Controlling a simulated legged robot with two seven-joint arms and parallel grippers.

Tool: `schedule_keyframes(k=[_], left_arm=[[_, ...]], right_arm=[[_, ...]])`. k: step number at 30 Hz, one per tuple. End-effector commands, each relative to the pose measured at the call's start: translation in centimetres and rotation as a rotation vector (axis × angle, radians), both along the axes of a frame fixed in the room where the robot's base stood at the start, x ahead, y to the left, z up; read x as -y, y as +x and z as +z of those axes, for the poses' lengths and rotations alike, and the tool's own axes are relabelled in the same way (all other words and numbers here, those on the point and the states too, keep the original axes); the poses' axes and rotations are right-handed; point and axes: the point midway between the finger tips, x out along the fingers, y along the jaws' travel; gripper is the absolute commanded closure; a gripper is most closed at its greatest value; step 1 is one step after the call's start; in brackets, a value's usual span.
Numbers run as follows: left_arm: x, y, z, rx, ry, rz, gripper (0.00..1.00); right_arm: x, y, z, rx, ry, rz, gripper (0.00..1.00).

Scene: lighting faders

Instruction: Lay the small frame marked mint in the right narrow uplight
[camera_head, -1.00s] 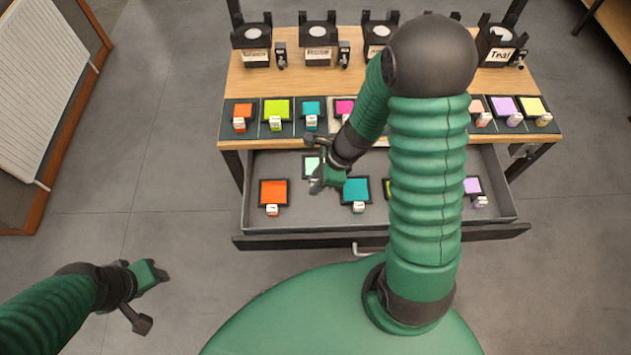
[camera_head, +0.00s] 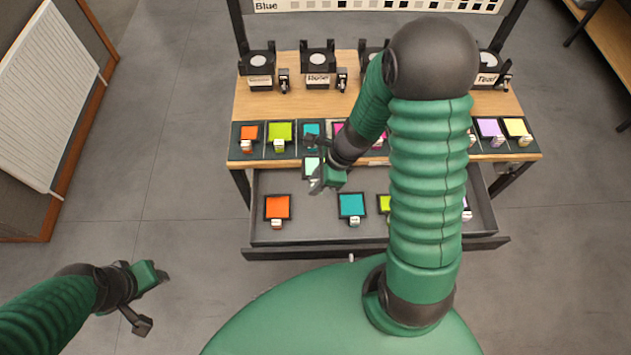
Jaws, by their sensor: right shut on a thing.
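The mint frame (camera_head: 311,167), small and dark-rimmed with a pale green face, is at the jaws of my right gripper (camera_head: 318,177). My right gripper is shut on it, above the back part of the open drawer (camera_head: 315,236); the jaws hide part of it. Black uplights with round pale tops stand along the back of the bench: one with an unreadable label (camera_head: 258,70), one labelled Rose (camera_head: 318,66), one partly behind my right arm (camera_head: 368,66), and one labelled Teal (camera_head: 488,78). I cannot tell which is narrow. My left gripper (camera_head: 150,297) is empty and open, low at left.
The drawer holds an orange frame (camera_head: 277,207), a teal frame (camera_head: 352,205) and a lime frame (camera_head: 384,203). Several coloured frames lie along the bench's front edge, including a lime one (camera_head: 280,131). My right arm hides the bench's right middle. A radiator (camera_head: 50,95) stands left.

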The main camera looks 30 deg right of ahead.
Motion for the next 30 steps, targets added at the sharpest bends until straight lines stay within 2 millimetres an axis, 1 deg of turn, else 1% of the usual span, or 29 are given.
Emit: schedule_keyframes(k=[1, 17, 19, 23, 30], left_arm=[[0.0, 0.0, 1.2, 0.000, 0.000, 0.000, 0.53], [0.0, 0.0, 7.2, 0.000, 0.000, 0.000, 0.53], [0.0, 0.0, 7.4, 0.000, 0.000, 0.000, 0.53], [0.0, 0.0, 7.2, 0.000, 0.000, 0.000, 0.53], [0.0, 0.0, 7.2, 0.000, 0.000, 0.000, 0.53]], right_arm=[[0.0, 0.0, 1.3, 0.000, 0.000, 0.000, 1.00], [0.0, 0.0, 7.5, 0.000, 0.000, -0.001, 1.00], [0.0, 0.0, 7.7, 0.000, 0.000, -0.001, 1.00], [0.0, 0.0, 7.5, 0.000, 0.000, -0.001, 1.00], [0.0, 0.0, 7.5, 0.000, 0.000, 0.000, 1.00]])
